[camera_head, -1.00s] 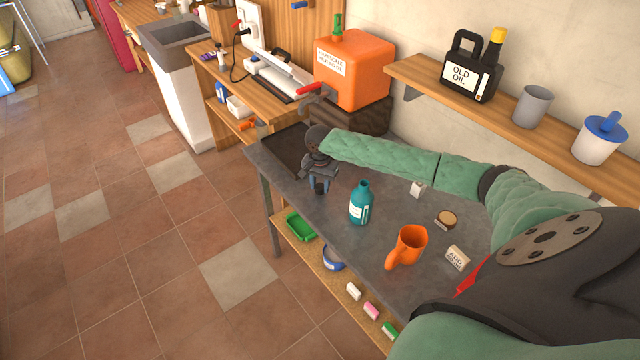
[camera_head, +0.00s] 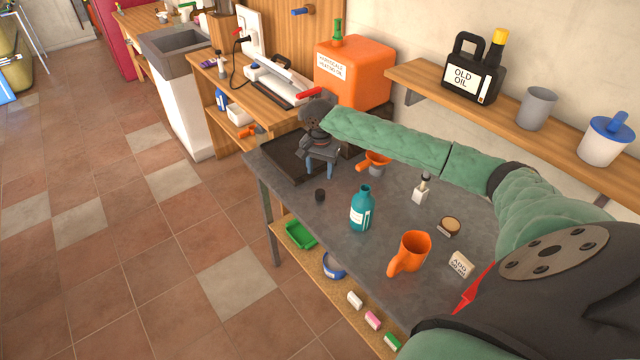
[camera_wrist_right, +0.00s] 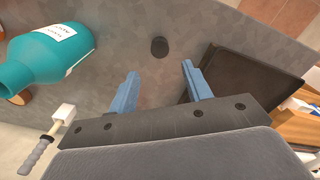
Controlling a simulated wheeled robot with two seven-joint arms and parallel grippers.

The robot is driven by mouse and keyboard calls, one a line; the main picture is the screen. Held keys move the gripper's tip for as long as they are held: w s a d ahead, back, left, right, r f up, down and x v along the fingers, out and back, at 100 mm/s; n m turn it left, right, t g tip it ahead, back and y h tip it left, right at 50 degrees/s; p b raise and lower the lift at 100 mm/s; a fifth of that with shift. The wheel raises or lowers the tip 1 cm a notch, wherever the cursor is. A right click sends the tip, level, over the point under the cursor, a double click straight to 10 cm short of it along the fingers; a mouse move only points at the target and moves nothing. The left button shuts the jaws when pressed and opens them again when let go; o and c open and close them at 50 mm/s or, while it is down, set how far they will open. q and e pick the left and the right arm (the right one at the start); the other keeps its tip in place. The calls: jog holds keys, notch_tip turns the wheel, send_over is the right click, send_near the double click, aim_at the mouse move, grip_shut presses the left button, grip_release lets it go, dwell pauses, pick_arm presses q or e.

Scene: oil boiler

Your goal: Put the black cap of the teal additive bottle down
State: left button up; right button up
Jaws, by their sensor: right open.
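The black cap (camera_head: 320,195) stands on the grey metal table (camera_head: 300,217), left of the teal additive bottle (camera_head: 361,208). The bottle stands upright with its neck uncovered. My right gripper (camera_head: 321,174) is open and empty above and behind the cap, apart from it. In the right wrist view the cap (camera_wrist_right: 159,47) lies on the tabletop beyond the gap between the open blue fingers (camera_wrist_right: 160,82), and the bottle (camera_wrist_right: 50,55) is at the left. My left gripper is not in view.
A dark tray (camera_head: 275,158) lies at the far left end.

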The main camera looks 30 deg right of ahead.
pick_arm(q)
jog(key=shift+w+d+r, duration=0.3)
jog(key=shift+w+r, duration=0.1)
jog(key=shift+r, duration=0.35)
pick_arm(e)
notch_tip(320, 180, up, 3)
jog(key=shift+f, duration=0.1)
